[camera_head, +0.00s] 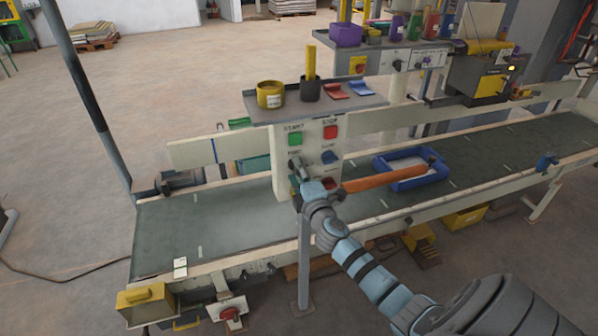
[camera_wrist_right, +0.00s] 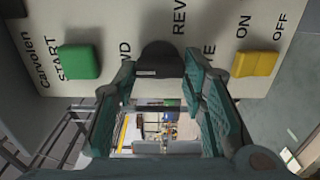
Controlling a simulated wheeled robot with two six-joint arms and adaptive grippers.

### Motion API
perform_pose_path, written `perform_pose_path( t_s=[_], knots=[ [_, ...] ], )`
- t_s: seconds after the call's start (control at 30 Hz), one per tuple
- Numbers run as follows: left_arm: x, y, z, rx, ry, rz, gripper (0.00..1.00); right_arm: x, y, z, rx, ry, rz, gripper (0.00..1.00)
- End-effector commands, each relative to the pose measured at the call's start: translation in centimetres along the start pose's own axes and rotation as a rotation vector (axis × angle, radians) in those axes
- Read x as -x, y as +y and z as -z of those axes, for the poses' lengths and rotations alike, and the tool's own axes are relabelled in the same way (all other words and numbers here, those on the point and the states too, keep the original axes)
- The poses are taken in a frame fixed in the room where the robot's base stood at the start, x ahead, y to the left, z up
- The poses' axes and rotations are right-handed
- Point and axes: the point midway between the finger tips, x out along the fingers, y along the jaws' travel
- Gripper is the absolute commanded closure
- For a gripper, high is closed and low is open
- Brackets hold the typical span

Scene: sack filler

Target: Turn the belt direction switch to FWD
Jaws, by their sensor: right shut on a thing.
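The belt direction switch is a black knob (camera_wrist_right: 158,56) between the FWD and REV labels in the right wrist view; FWD is partly hidden. My right gripper (camera_wrist_right: 161,80) has its two teal fingers on either side of the knob and is shut on it. I cannot tell which way the knob points. In the head view, my right gripper (camera_head: 297,174) is at the left side of the pale control panel (camera_head: 312,157), below the green START button (camera_head: 295,138), and hides the knob there. My left gripper is not in view.
A yellow ON/OFF switch (camera_wrist_right: 255,62) sits beside the black knob. The conveyor belt (camera_head: 240,205) runs behind, with a blue tray (camera_head: 430,176) on it.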

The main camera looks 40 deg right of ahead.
Motion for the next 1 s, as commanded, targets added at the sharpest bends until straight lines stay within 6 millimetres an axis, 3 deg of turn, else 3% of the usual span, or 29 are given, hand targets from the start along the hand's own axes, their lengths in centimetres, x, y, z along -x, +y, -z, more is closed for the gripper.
perform_pose_path(
  t_s=[0.43,0.47,0.57,0.87,1.0],
  knots=[
    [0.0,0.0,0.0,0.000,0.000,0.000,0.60,0.1,-0.2,0.0,0.013,0.000,0.004,0.90],
    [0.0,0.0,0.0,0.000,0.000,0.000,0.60,0.1,-0.2,0.0,0.013,0.000,0.004,0.59],
    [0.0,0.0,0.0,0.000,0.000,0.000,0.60,0.1,-0.2,0.0,0.012,-0.001,0.003,0.43],
    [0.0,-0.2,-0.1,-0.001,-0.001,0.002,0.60,0.1,-0.1,0.0,0.011,0.000,0.002,0.42],
    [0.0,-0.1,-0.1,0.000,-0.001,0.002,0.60,1.5,-0.2,0.0,0.012,0.000,0.003,0.42]
  ],
)
